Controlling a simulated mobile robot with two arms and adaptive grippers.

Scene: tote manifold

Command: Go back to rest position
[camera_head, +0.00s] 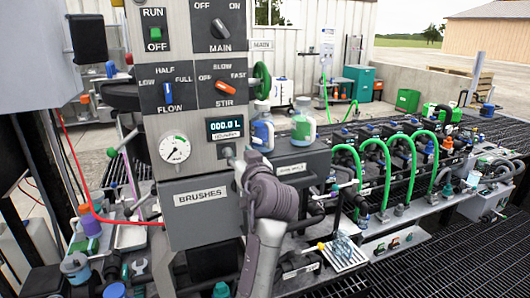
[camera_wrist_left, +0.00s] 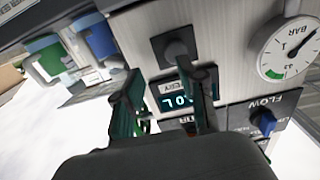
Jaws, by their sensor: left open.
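My left gripper (camera_wrist_left: 165,100) is open, with its two dark green fingers apart in the left wrist view. It faces the grey control panel (camera_head: 200,20). A dark grey knob or handle (camera_wrist_left: 175,48) sticks out of the panel ahead of the fingers; I cannot tell whether they touch it. In the head view my left wrist and arm rise from the bottom middle in front of the panel, and the fingers are hard to make out there. My right gripper is not in view.
The panel carries a lit display (camera_head: 225,127), a pressure gauge (camera_head: 174,149), a blue FLOW knob (camera_head: 168,94) and a BRUSHES box (camera_head: 205,212). Green hoses (camera_head: 376,165) arch over the manifold at right. Dark grating (camera_head: 450,260) is clear at lower right.

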